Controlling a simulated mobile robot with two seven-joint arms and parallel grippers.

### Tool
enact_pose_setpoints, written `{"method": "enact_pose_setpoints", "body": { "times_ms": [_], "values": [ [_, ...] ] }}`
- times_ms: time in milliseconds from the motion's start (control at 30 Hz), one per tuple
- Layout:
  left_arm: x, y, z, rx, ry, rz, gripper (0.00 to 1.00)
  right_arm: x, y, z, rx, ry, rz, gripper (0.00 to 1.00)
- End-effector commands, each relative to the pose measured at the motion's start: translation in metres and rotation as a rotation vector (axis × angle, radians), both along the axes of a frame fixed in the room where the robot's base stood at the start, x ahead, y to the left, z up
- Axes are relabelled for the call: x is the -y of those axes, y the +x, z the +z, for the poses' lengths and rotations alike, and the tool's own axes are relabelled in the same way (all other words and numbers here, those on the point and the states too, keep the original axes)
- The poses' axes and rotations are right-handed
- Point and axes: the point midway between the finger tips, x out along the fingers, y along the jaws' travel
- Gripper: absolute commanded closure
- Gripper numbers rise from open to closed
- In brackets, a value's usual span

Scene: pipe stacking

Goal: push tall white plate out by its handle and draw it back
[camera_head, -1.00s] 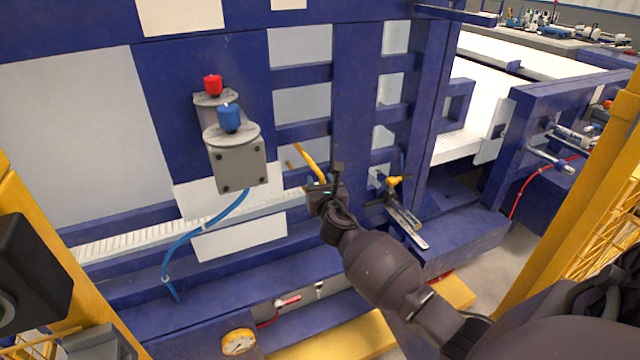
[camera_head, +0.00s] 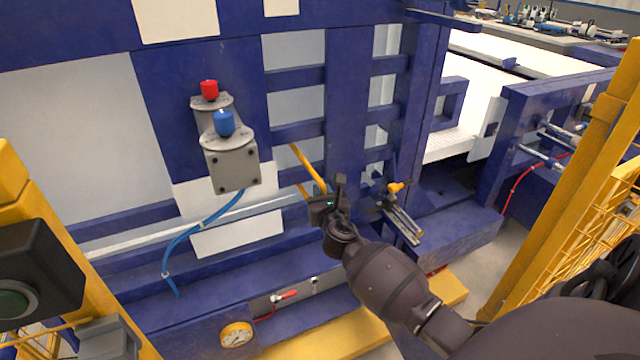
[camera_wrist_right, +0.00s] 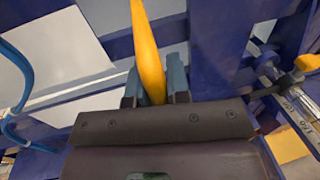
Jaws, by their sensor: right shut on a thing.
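A yellow handle (camera_head: 309,168) slants out from the blue frame, low beside a blue upright. My right gripper (camera_head: 324,200) is shut on the lower end of this handle. In the right wrist view the handle (camera_wrist_right: 148,50) runs up from between the two fingers (camera_wrist_right: 156,88). Tall pale plates show behind the blue bars, one left of the upright (camera_head: 297,105) and a narrower one right of it (camera_head: 383,95). I cannot tell which one the handle joins, as the frame hides the joint. My left gripper is not in view.
A grey block with a red knob (camera_head: 209,90) and a blue knob (camera_head: 224,123) stands left of the handle. A blue hose (camera_head: 195,230) hangs below it. A yellow-tipped clamp (camera_head: 396,187) sits close right of my gripper. Yellow fencing (camera_head: 590,230) stands at the right.

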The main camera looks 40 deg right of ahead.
Motion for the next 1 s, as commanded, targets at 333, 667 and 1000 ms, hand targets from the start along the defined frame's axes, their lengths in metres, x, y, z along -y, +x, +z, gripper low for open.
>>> {"method": "enact_pose_setpoints", "body": {
  "times_ms": [333,667,1000],
  "values": [
    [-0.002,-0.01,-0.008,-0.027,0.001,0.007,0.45,-0.002,-0.006,-0.002,-0.003,0.001,0.0,1.0],
    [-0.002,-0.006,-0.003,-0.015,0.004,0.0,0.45,-0.001,-0.005,-0.001,-0.001,0.0,0.0,0.58],
    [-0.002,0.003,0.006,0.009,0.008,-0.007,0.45,-0.006,-0.016,0.0,0.0,0.001,0.0,0.58]
  ]
}}
